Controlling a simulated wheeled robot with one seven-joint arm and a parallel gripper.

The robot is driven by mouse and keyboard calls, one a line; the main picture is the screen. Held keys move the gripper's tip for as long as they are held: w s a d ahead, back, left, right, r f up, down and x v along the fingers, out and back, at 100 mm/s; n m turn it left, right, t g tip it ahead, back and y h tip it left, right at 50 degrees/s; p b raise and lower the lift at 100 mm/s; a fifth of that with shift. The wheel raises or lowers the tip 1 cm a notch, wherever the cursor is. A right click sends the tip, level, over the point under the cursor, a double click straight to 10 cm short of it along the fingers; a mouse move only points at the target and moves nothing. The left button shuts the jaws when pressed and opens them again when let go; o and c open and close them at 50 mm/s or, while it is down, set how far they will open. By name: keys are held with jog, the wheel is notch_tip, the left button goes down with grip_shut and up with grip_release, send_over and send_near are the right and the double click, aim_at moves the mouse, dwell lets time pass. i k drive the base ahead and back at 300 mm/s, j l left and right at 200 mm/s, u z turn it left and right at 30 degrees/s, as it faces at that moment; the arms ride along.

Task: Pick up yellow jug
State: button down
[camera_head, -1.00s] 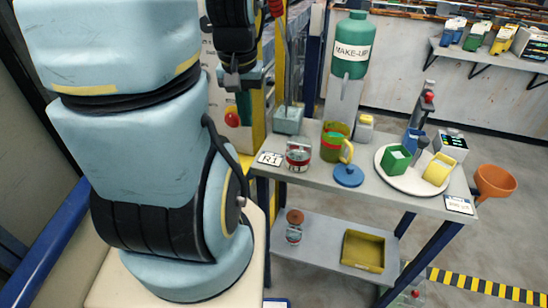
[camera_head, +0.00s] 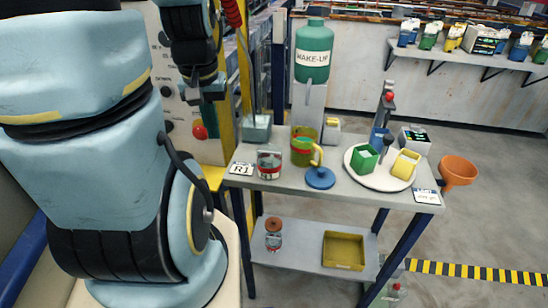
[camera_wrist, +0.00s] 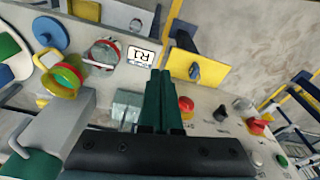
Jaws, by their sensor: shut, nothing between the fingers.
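The yellow jug (camera_head: 304,150) stands upright on the top of the grey rack table (camera_head: 262,192). It is yellow-green with a red band, and its yellow handle faces right in the head view. In the wrist view the jug (camera_wrist: 62,80) is at the left, seen from above. My gripper (camera_wrist: 160,76) is shut and empty, its dark green fingers together, pointing near the R1 label and well apart from the jug. In the head view my gripper (camera_head: 213,91) hangs to the left of the table, partly hard to make out against the panel.
Close to the jug are a red-and-grey can (camera_head: 269,164), a blue disc (camera_head: 320,178) and a grey box (camera_head: 257,129). A green MAKE-UP bottle (camera_head: 313,52) stands behind. A round white tray (camera_head: 367,178) with small containers is at right. A panel with red buttons (camera_wrist: 186,104) is near my gripper.

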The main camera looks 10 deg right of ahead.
aim_at(304, 146)
jog(key=k+l+u, duration=0.1)
jog(key=l+u, duration=0.15)
jog(key=l, duration=0.2)
jog(key=k+l+u, duration=0.15)
jog(key=l+u, duration=0.15)
jog(key=l, duration=0.15)
jog(key=k+l+u, duration=0.25)
jog(key=l, duration=0.15)
jog(key=k+l+u, duration=0.4)
jog(key=l+u, duration=0.15)
jog(key=l, duration=0.15)
jog(key=u, duration=0.15)
